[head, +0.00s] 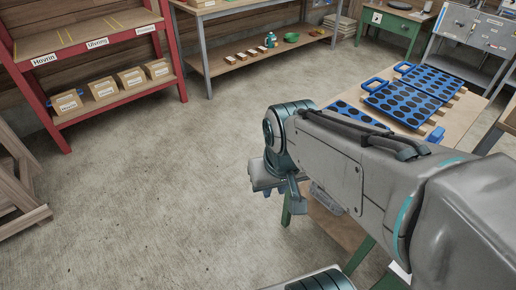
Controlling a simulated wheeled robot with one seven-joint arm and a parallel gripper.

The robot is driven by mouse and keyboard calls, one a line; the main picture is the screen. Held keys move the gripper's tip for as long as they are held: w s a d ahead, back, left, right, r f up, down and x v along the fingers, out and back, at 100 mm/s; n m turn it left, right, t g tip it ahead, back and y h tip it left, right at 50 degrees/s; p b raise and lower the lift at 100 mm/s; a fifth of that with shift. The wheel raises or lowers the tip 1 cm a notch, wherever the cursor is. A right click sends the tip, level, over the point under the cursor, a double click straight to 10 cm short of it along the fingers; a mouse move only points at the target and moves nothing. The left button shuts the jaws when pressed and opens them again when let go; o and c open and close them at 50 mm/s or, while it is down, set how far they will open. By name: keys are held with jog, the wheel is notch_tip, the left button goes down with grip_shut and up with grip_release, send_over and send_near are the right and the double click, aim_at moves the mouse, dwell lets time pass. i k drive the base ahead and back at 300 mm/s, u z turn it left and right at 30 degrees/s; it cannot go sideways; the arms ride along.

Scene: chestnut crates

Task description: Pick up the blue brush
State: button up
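I cannot make out a blue brush for certain in the head view. Small brown-and-white items (242,56) lie in a row on the lower shelf of the grey-legged bench at the back, too small to identify. A teal bottle-like item (270,40) and a green bowl (291,37) are beside them. My gripper (280,192) hangs at the end of my arm, over the floor left of the wooden table, far from that shelf. It is seen from behind and partly hidden by my wrist, so its opening is unclear.
Blue trays with dark round holes (402,103) lie on the wooden table (352,87) at right, close to my arm. A red rack (171,48) with labelled cartons (102,90) stands at left. Wooden slats (18,185) are at the left edge. The concrete floor (150,190) between is clear.

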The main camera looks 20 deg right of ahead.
aim_at(436, 137)
jog(key=z, duration=1.9)
